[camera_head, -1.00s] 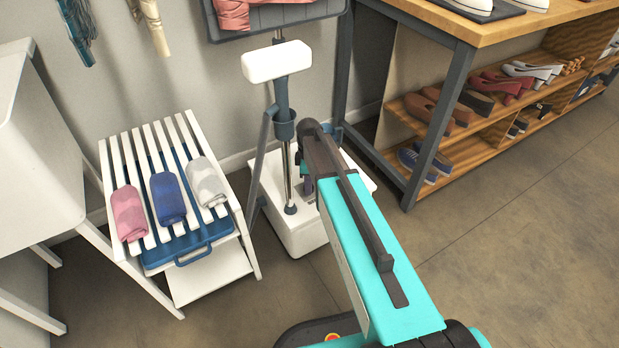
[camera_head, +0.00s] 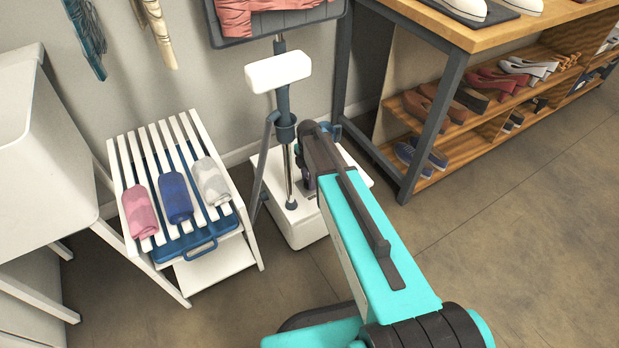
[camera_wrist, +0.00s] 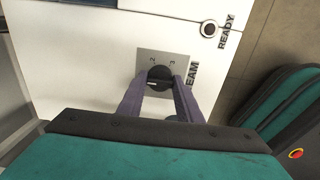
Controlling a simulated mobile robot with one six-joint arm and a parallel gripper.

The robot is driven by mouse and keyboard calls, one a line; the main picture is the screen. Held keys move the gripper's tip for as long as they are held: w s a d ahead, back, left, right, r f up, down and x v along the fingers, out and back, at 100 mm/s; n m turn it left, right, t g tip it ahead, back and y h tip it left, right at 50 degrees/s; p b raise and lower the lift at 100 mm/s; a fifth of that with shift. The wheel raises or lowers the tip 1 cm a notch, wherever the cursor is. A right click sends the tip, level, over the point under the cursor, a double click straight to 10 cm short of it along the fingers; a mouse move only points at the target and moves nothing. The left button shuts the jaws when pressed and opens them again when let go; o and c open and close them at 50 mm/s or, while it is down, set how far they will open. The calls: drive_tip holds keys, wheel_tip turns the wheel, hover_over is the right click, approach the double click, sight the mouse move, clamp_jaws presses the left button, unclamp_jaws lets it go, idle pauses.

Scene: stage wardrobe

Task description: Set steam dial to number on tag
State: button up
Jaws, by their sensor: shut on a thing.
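The steam dial (camera_wrist: 159,77) is a dark round knob on a grey square plate (camera_wrist: 165,60) in the wrist view. My gripper (camera_wrist: 159,84) is shut on the dial, one finger on each side. The dial sits on the white steamer base (camera_head: 305,228), which stands on the floor in the head view. My arm hides the dial there. No number tag can be made out in either view.
A "READY" label with a round dark-ringed light (camera_wrist: 209,29) is beside the plate. A white slatted rack (camera_head: 215,262) with rolled towels stands left of the steamer. A shoe bench (camera_head: 455,80) stands right. Floor (camera_head: 520,220) at right is clear.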

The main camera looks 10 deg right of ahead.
drive_tip(key=shift+w, duration=0.15)
drive_tip(key=o, duration=1.1)
drive_tip(key=shift+c, duration=0.2)
drive_tip(key=shift+r, duration=0.1)
wheel_tip(320, 180, up, 14)
drive_tip(key=p, duration=0.2)
idle(0.3)
